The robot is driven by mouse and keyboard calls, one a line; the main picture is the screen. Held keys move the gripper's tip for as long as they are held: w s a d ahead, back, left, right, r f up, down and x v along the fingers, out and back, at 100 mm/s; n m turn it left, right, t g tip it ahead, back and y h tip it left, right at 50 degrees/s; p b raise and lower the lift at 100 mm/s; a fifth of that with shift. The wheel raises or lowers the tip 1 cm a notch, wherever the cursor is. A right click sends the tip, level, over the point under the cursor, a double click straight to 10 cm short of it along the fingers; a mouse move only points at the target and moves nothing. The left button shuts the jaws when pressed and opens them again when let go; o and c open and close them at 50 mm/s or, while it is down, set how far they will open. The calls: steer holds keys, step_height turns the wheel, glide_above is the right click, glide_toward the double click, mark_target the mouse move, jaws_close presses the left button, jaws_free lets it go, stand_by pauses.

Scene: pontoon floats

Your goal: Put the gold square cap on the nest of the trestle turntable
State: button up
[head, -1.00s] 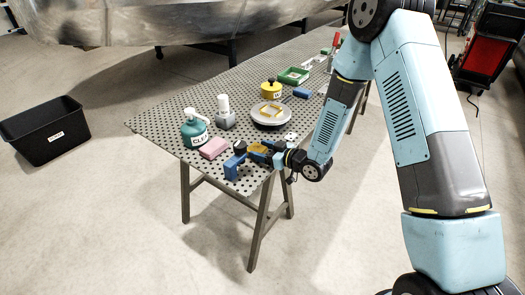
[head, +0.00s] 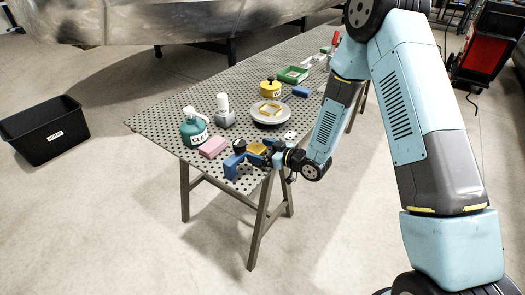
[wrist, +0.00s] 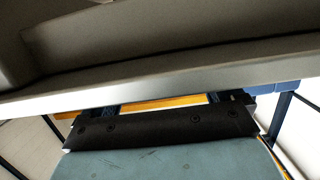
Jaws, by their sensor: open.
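The gold square cap (head: 257,149) is by my gripper (head: 252,157) at the near corner of the perforated table in the head view. My gripper is open; whether its fingers touch the cap cannot be told. The trestle turntable (head: 254,115) is a grey round disc farther back on the table, with a yellow square nest (head: 271,106) on top, which looks empty. In the wrist view, an orange-yellow strip (wrist: 165,103) shows behind a dark bar; I cannot tell whether it is the cap.
Left of my gripper are a blue piece (head: 232,166), a pink block (head: 213,147), a teal bottle (head: 194,131) and a grey bottle with a white top (head: 224,113). Behind the turntable are a yellow pot (head: 269,88) and a green tray (head: 293,75). A black bin (head: 45,132) stands on the floor.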

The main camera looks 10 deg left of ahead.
steer(key=v, duration=1.3)
steer(key=shift+d, duration=0.4)
